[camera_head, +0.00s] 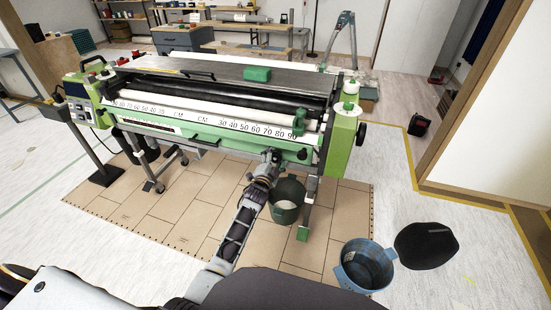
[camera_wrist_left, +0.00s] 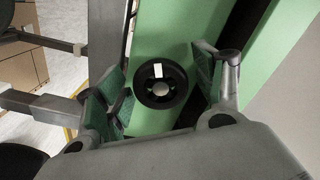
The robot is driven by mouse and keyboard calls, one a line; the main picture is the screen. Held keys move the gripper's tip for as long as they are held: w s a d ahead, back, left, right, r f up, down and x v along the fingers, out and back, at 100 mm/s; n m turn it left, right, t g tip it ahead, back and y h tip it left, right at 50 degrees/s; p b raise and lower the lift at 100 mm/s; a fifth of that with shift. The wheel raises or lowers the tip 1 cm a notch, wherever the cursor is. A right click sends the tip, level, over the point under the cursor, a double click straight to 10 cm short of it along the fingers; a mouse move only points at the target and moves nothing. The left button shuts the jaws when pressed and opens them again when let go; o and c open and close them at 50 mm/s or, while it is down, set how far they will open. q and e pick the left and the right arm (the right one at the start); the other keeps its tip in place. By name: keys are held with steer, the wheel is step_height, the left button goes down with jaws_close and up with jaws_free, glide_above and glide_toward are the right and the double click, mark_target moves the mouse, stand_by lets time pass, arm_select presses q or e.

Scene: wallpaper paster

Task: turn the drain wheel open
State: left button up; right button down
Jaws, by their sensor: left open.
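The drain wheel (camera_wrist_left: 147,94) is a small black round wheel with a white mark, on a green panel in the left wrist view. My left gripper (camera_head: 272,157) is open at the front lower edge of the green wallpaper paster (camera_head: 220,138) in the head view. In the left wrist view its green-padded fingers stand to the left and right of the wheel, with the wheel between them. Whether the pads touch it I cannot tell. I cannot make out the wheel in the head view, around my gripper. My right gripper is not in view.
A dark green bucket (camera_head: 286,212) stands beneath the machine, just right of my left forearm. A blue bucket (camera_head: 350,276) stands farther right beside a black disc-like shape (camera_head: 426,246). Machine legs and brown floor sheets (camera_head: 205,205) lie around. A black side knob (camera_head: 361,134) sticks out at right.

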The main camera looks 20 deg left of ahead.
arm_select(q)
steer(key=shift+s, duration=0.2)
steer(key=s, duration=1.1)
steer(key=shift+s+a, duration=0.15)
steer(key=shift+s, duration=0.15)
stand_by(0.5)
stand_by(0.7)
